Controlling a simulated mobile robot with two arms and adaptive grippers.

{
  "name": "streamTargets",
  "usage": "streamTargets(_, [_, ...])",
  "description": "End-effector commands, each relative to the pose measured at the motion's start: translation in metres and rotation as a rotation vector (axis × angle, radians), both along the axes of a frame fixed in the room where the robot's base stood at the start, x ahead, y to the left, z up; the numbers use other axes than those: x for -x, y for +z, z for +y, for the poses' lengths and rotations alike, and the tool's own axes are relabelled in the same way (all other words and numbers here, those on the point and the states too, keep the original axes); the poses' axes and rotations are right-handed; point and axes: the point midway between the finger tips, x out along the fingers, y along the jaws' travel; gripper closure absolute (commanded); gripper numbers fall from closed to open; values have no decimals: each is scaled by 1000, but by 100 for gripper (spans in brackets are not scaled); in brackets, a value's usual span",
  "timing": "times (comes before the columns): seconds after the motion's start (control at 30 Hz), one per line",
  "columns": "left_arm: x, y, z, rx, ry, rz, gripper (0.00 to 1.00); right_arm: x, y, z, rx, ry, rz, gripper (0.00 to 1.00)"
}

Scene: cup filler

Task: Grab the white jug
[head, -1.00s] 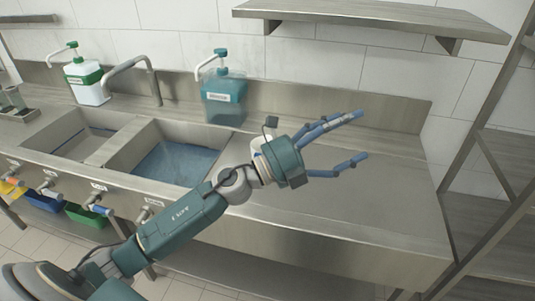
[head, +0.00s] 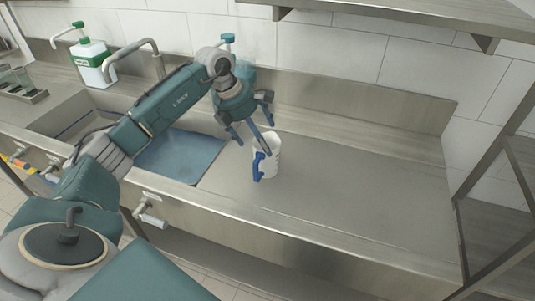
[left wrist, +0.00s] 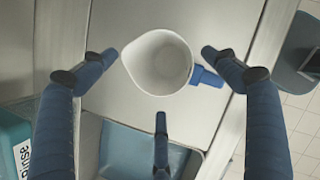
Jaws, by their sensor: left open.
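The white jug (head: 272,162) with a blue handle stands upright on the steel counter, just right of the sink, in the head view. In the left wrist view the jug (left wrist: 160,62) is seen from above, empty, with its handle to the right. My left gripper (head: 253,145) points down over the jug, with fingertips close to its rim. In the left wrist view its three blue fingers are spread around the jug (left wrist: 160,80), open. I cannot tell whether any finger touches it. My right gripper is out of view.
A sink basin with blue water (head: 180,155) lies left of the jug. A white-green dispenser (head: 92,62) and a faucet (head: 140,58) stand behind. A shelf (head: 420,15) hangs above. The counter (head: 370,190) to the right is clear.

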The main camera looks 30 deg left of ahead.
Motion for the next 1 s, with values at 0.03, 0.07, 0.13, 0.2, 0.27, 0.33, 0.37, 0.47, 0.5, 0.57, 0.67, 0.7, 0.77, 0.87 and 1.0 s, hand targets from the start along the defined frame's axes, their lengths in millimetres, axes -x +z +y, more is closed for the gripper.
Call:
streamTargets(0.03, [-1, -3, -1, 1, 0, 2, 13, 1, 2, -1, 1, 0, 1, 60])
streamTargets(0.07, [-1, -5, -1, 1, -1, 2, 13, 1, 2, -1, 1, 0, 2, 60])
streamTargets(0.13, [-2, -9, -4, 1, -1, 2, 13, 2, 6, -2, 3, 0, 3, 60])
streamTargets(0.2, [-4, -15, -7, 3, -1, 4, 13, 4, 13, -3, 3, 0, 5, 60])
streamTargets(0.27, [-6, -23, -11, 4, -1, 4, 13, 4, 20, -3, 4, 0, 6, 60])
streamTargets(0.33, [-8, -34, -14, 4, -1, 3, 13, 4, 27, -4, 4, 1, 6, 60])
streamTargets(0.37, [-10, -39, -15, 4, -1, 3, 13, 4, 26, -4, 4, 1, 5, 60])
streamTargets(0.47, [-14, -49, -16, 4, 1, 1, 13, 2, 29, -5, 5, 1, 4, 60])
streamTargets(0.5, [-15, -52, -16, 2, 0, 0, 13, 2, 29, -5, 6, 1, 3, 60])
streamTargets(0.57, [-15, -54, -16, 2, 1, 0, 13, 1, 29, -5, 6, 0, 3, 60])
streamTargets(0.67, [-15, -55, -16, 1, 0, -1, 13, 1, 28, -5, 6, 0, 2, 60])
streamTargets(0.7, [-15, -55, -16, 1, 0, 0, 13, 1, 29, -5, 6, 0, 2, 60])
streamTargets(0.77, [-15, -55, -16, 2, 0, -1, 15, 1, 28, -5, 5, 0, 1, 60])
streamTargets(0.87, [-15, -54, -16, 2, 0, -1, 35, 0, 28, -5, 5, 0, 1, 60])
streamTargets(1.0, [-15, -54, -16, 2, 0, -1, 56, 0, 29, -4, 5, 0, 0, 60])
